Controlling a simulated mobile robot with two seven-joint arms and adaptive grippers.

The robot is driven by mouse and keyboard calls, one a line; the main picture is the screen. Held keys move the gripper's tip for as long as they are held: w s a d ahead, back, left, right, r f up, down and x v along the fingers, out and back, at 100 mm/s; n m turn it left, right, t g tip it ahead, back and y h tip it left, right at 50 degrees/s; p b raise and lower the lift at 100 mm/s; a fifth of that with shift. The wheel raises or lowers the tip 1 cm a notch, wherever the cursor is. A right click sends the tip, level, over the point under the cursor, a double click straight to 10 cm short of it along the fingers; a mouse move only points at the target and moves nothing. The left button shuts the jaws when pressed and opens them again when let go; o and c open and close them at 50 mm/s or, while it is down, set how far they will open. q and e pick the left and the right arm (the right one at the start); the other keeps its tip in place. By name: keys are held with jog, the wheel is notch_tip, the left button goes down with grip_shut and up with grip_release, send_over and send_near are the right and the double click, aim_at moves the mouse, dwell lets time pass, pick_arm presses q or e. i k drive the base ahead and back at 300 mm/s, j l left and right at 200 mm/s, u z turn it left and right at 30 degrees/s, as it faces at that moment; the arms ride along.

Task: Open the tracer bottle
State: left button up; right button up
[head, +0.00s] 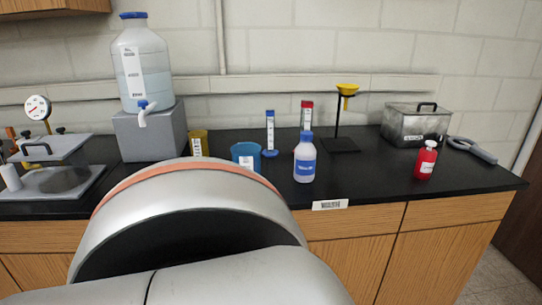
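Two small capped bottles stand upright on the black bench top (375,182). One is translucent white with a blue cap and blue label (305,160), near the middle front. The other is a red bottle (426,161) with a white label and a pale cap, further right. The labels are too small to read, so I cannot tell which is the tracer bottle. Both look closed. Neither of my grippers is in view; a large link of my own arm fills the lower left and middle foreground and hides part of the bench.
A large spigot jug (142,70) sits on a grey block at left. A blue cup (246,156), yellow cup (198,143), two cylinders, a stand with a yellow funnel (347,89), a metal box (415,125) and a grey tool (471,149) stand around. Bench is clear at front right.

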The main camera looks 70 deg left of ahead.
aim_at(305, 152)
jog(key=u, duration=2.1)
